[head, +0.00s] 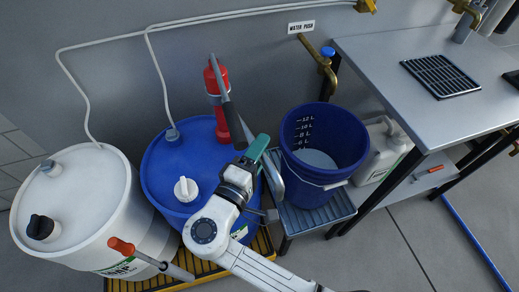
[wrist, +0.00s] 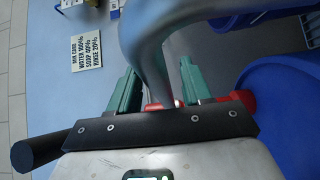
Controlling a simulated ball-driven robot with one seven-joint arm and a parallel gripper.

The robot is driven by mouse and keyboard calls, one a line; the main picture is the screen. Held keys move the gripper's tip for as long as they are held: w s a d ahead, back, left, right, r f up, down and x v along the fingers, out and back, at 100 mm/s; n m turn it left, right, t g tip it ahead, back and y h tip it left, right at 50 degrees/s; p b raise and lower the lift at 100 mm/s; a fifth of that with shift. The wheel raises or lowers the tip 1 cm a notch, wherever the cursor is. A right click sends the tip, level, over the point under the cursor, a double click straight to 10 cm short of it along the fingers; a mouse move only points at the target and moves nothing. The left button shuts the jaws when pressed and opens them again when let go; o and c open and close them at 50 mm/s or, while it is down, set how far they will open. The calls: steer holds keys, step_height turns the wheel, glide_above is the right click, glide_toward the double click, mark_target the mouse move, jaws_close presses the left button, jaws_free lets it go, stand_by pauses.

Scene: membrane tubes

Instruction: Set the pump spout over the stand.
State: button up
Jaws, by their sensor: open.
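The red hand pump (head: 216,80) stands upright on the blue drum (head: 152,165), its grey lever slanting down to a dark grip. Its grey metal spout (head: 274,178) bends down on the drum's right side, beside the blue bucket. The low slatted stand (head: 318,214) holds that bucket. My gripper (head: 260,146) is over the drum's right edge, close to the spout. In the wrist view the green fingers of my gripper (wrist: 157,88) are apart, and the curved spout (wrist: 148,55) shows large between them. Whether either finger touches it cannot be told.
The blue bucket (head: 322,140) has volume marks and pale liquid inside. A white drum (head: 82,200) stands at left; an orange-handled tool (head: 150,258) is in front of it. A steel table (head: 410,60) and pale jug (head: 382,150) are at right. A brass tap (head: 325,65) hangs behind the bucket.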

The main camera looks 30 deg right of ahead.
jaws_close()
stand_by(0.4)
